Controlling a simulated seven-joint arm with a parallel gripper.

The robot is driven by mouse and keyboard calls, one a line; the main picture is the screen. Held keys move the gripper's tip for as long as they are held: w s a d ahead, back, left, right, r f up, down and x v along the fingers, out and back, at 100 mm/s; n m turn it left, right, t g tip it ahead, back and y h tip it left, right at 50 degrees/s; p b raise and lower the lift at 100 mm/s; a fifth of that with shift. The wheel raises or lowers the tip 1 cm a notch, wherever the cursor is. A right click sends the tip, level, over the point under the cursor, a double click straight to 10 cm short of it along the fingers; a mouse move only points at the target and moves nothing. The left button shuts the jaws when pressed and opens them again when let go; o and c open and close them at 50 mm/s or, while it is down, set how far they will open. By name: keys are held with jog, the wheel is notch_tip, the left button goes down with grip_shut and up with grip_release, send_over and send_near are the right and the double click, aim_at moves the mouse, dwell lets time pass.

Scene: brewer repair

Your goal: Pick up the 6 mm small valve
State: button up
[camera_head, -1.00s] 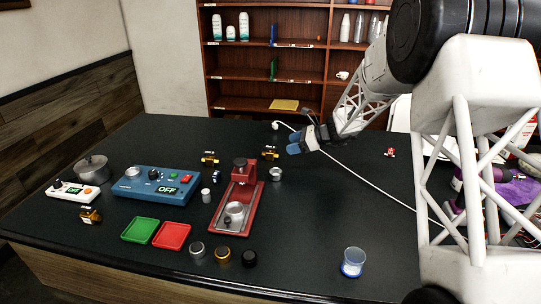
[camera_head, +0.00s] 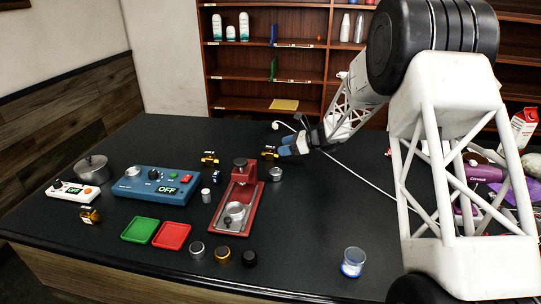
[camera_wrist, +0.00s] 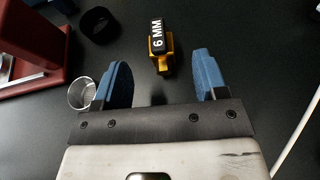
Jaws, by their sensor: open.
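The 6 mm small valve (camera_wrist: 162,62) is a brass-coloured piece with a black cap marked "6 MM". It stands on the dark table, ahead of and between my gripper's blue fingers in the wrist view. In the head view the brass valve (camera_head: 269,153) is just left of my gripper (camera_head: 288,147). My gripper is open and empty, and its fingers (camera_wrist: 163,82) are apart on either side of the valve's line. Another brass valve (camera_head: 209,158) stands further left, and one more (camera_head: 90,215) is near the left front; their labels are not readable.
A red press (camera_head: 222,212) stands left of the valve, with a small metal cup (camera_head: 275,174) close by. A dark ring (camera_wrist: 98,24) lies left of the valve in the wrist view. A white cable (camera_head: 372,182) runs across the table on the right.

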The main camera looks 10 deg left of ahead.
aim_at(272, 147)
jog(key=shift+a, duration=0.25)
jog(key=shift+x, duration=2.6)
jog(key=c, duration=1.2)
jog(key=shift+o, duration=0.2)
jog(key=shift+r, duration=0.15)
